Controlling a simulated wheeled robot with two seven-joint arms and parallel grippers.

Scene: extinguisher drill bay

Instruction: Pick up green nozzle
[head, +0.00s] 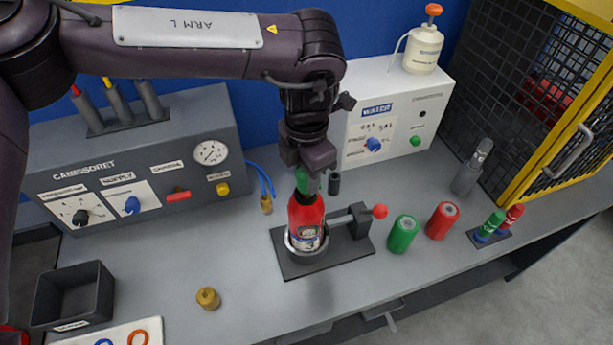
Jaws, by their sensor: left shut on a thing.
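The green nozzle (302,184) is at the top of a small red extinguisher bottle (306,215) with a label. My left gripper (308,163) comes down from above, its jaws shut on the nozzle and hiding its upper part. The bottle stands upright in a round metal ring (290,242) on a dark base plate (292,266). I cannot tell whether the nozzle is seated on the bottle or just above it. My right gripper is not in view.
A clamp with a red knob (380,211) stands right of the bottle. Green (403,234) and red (442,220) cylinders stand farther right. A brass fitting (208,298) and a dark bin (73,296) are at left. The front middle of the bench is clear.

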